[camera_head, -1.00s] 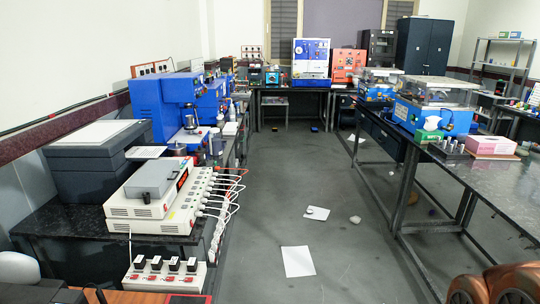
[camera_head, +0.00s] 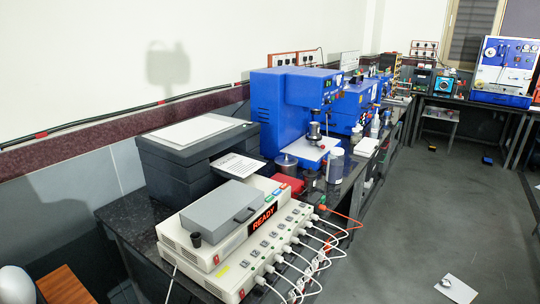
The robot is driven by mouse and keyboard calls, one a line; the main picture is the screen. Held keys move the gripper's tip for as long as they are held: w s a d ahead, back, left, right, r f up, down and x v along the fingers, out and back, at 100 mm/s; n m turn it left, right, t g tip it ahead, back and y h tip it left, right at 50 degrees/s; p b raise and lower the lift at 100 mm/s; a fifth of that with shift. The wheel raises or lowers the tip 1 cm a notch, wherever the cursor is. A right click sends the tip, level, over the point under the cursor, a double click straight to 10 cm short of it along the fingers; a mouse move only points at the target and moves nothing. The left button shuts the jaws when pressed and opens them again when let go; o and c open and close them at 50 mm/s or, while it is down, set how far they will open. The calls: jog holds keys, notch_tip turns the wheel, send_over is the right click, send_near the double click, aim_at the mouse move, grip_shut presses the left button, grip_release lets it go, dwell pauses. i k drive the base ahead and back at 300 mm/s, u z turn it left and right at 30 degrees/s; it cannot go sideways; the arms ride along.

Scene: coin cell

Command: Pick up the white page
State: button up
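A white page (camera_head: 239,167) with printed lines sticks out of the front of a dark grey printer-like box (camera_head: 185,160) on the left bench. I cannot tell which page is meant. My gripper is not in view.
The black bench (camera_head: 130,218) along the left wall holds a white device reading READY (camera_head: 263,223), its white cables hanging over the edge, and blue machines (camera_head: 290,110). The grey floor (camera_head: 430,220) on the right is mostly clear.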

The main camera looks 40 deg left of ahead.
aim_at(241, 166)
jog(key=i, duration=2.3)
jog(key=u, duration=3.95)
jog(key=i, duration=1)
